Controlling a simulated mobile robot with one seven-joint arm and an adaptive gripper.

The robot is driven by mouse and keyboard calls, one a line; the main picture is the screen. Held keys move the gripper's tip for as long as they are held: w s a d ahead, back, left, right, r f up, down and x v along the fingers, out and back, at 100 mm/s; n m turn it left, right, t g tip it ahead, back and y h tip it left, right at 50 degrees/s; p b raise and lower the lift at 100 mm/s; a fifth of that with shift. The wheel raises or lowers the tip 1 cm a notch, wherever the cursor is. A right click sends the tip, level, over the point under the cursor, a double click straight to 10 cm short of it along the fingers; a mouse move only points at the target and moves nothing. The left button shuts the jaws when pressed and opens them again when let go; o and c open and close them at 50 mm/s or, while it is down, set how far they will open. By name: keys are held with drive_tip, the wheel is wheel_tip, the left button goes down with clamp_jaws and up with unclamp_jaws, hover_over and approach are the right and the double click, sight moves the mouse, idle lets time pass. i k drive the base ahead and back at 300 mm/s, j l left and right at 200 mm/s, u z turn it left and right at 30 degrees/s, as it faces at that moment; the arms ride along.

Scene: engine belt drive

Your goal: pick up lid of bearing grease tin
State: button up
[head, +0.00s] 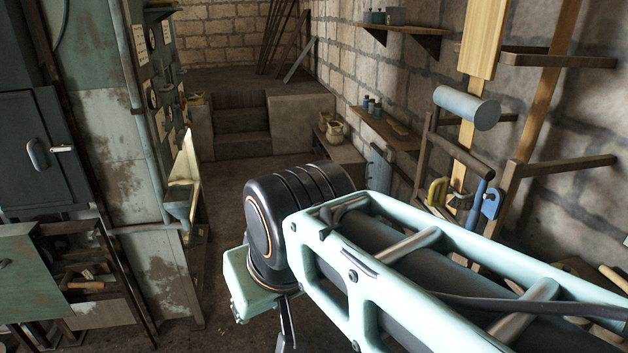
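I cannot make out the bearing grease tin or its lid for certain. Small yellowish pots (334,131) stand on a low bench at the back, too far off to tell whether one is the tin. Small dark and bluish containers (372,107) stand on the wall shelf to their right. My arm reaches in from the lower right, and its dark round joint hides the floor behind it. Part of my gripper (287,328) shows as a thin dark piece below the pale green wrist, cut off by the bottom edge. Its fingertips and any contents are hidden.
A worn green machine cabinet (110,120) stands on the left. An open compartment (88,280) there holds a wooden-handled tool. A timber rack (535,120) with clamps lines the right wall. Stone steps (240,122) rise at the back. The central floor (235,185) looks clear.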

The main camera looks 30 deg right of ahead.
sight(560, 266)
drive_tip(key=i+z, duration=0.45)
drive_tip(key=z, duration=0.25)
drive_tip(key=i+j+z, duration=0.1)
drive_tip(key=z, duration=0.25)
drive_tip(key=i+z, duration=0.15)
drive_tip(key=z, duration=0.25)
drive_tip(key=i+z, duration=0.15)
drive_tip(key=z, duration=0.25)
drive_tip(key=i+j+z, duration=0.15)
drive_tip(key=z, duration=0.25)
drive_tip(key=i+z, duration=0.1)
drive_tip(key=z, duration=0.3)
drive_tip(key=i+z, duration=0.15)
drive_tip(key=z, duration=0.3)
drive_tip(key=i+j+z, duration=0.1)
drive_tip(key=z, duration=0.3)
